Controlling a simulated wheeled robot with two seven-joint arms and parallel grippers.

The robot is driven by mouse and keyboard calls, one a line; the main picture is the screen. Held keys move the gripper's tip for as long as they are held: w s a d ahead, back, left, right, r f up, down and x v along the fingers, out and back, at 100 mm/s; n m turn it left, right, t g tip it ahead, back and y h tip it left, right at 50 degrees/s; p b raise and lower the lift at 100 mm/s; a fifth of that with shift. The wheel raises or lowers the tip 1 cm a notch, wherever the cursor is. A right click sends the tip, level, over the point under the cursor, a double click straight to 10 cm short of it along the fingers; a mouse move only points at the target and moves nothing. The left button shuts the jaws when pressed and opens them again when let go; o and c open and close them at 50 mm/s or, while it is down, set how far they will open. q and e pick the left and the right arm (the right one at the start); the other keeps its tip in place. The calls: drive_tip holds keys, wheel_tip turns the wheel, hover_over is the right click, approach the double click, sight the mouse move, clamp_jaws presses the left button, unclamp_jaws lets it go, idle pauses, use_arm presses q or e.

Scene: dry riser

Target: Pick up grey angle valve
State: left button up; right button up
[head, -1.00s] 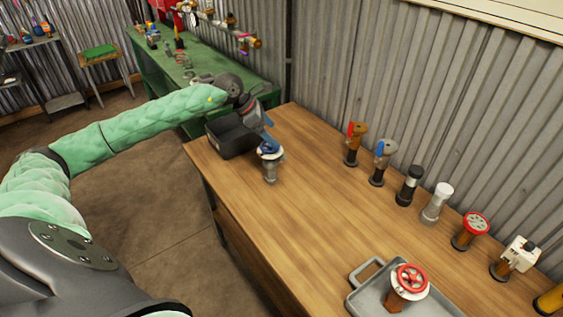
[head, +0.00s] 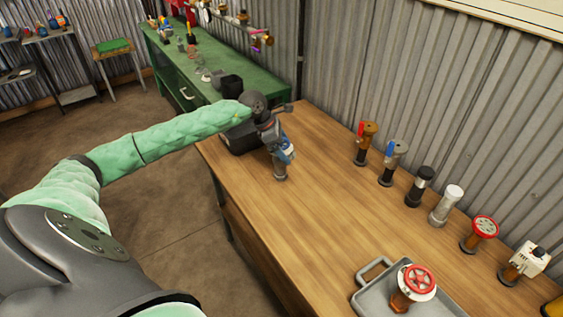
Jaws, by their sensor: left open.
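The grey angle valve (head: 280,172) stands upright near the far left part of the wooden bench. Its grey lower body shows. Its top, white and blue a moment ago, is now mostly hidden by my gripper. My left gripper (head: 284,154) reaches down from above with open jaws at the valve's top. I cannot tell whether the fingers touch it. My right gripper is out of view.
Several valves and fittings line the wall side, including a grey one with a blue lever (head: 395,155). A grey tray (head: 372,296) holds a red-wheeled valve (head: 414,284). The bench middle is clear.

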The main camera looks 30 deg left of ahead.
use_arm(q)
drive_tip(key=shift+d+f, duration=0.1)
drive_tip(key=shift+f, duration=0.05)
drive_tip(key=shift+w, duration=0.1)
drive_tip(key=c, duration=1.6)
